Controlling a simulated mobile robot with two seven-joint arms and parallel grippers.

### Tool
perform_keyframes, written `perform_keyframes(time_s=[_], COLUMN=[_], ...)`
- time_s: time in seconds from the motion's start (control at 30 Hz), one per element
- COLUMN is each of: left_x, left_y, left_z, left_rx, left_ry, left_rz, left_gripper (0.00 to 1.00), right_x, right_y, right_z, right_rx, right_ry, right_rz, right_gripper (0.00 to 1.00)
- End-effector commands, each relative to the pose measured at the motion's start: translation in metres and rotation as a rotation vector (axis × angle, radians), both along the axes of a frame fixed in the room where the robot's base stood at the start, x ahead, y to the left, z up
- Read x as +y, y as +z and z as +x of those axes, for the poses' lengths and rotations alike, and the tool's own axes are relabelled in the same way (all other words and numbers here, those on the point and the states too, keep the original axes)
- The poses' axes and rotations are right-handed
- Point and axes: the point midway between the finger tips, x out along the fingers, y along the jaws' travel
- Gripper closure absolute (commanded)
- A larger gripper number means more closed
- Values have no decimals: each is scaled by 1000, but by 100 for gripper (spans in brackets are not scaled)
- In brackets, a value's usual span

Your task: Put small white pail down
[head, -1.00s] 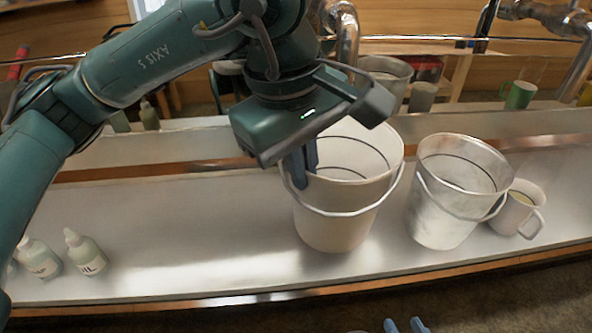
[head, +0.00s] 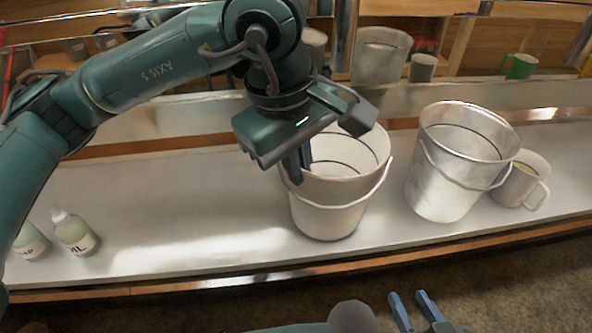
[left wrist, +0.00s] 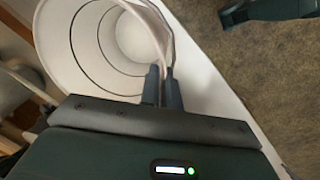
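The small white pail (head: 330,219) is upright at the middle of the grey metal counter. Its base looks to be at the counter surface, but I cannot tell whether it touches. My left gripper (head: 297,175) is at the pail's near-left rim. In the left wrist view, my left gripper (left wrist: 161,88) has its fingers close together on the rim of the white pail (left wrist: 85,70), with the handle running beside them. The pail looks empty inside. My right gripper (head: 414,300) is low at the bottom of the head view, fingers apart and empty.
A mottled grey-white pail (head: 440,190) stands just right, with a mug (head: 518,185) beside it. A squeeze bottle (head: 73,232) stands at the far left. A green mug (head: 520,66) is behind. The counter (head: 190,215) between bottles and pail is clear.

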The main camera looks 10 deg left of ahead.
Motion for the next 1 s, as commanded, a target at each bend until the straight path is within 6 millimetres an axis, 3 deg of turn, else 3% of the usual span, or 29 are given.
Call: perform_keyframes(time_s=[0.4, 0.43, 0.67, 1.0], left_x=[0, 0, 0, 0], left_y=[-8, -6, -6, 0], left_z=[2, 2, 2, 2], left_rx=[-4, -2, -2, -1], left_ry=[-1, -1, -1, -1], left_rz=[-2, 0, 0, -1], left_gripper=[100, 94, 75, 74], right_x=[-1, -1, -1, -1], right_y=[-4, 0, 2, 6], right_z=[-1, -1, -1, -4], right_rx=[-2, -5, -9, 3], right_ry=[1, 0, -1, -1], right_rz=[-2, -2, -1, 0], right_gripper=[64, 64, 64, 64])
